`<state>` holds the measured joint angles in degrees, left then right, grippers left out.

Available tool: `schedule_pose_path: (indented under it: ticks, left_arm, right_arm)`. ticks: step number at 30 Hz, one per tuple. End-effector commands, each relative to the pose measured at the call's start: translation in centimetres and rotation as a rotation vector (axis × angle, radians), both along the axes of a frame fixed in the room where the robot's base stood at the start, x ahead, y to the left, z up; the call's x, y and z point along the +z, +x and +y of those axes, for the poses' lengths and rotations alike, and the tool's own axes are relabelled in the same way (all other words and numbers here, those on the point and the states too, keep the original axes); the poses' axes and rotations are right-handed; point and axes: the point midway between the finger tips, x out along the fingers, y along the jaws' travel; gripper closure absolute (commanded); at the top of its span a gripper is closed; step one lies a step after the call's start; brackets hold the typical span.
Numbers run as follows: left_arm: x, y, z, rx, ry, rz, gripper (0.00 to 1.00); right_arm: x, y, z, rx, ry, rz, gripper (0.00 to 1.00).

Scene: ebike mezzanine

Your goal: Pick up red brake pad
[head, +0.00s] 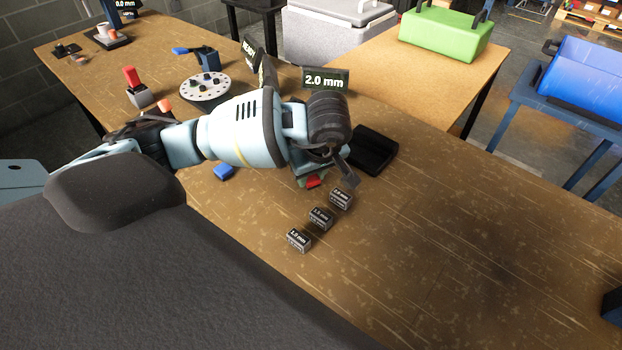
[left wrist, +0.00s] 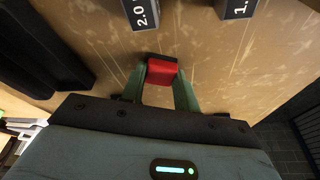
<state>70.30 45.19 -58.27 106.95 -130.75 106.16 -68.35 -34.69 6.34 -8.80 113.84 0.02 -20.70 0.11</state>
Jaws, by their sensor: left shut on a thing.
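The red brake pad (head: 314,182) shows as a small red patch at my left gripper in the head view, partly hidden by the arm. In the left wrist view the red brake pad (left wrist: 162,72) sits between the two green fingers, with a dark edge on its far side. My left gripper (left wrist: 162,85) is shut on it, close over the wooden table top. I cannot tell whether the pad still touches the table. My right gripper is not in view.
Blocks marked 2.0 (head: 341,198), 1.5 (head: 320,218) and 1.0 mm (head: 299,240) stand in a diagonal row by the gripper. A black tray (head: 374,152) lies behind it, near a 2.0 mm sign (head: 325,79). A blue piece (head: 224,171) lies left.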

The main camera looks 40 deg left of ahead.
Motion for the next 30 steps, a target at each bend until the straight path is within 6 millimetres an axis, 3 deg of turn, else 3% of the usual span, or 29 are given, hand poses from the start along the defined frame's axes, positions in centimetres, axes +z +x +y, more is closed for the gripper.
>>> schedule_pose_path:
  ticks: [13, 20, 30]
  left_arm:
    - [0.7, 0.0, 0.0, 0.001, 0.000, -0.002, 0.92]
    - [3.9, 0.0, 0.0, -0.001, -0.001, -0.004, 0.92]
    - [4.1, -7.8, -0.6, -0.003, 0.001, 0.000, 0.92]
  right_arm:
    - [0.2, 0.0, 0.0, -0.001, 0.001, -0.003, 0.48]
    - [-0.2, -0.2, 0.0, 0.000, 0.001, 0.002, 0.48]
    - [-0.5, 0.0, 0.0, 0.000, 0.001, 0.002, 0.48]
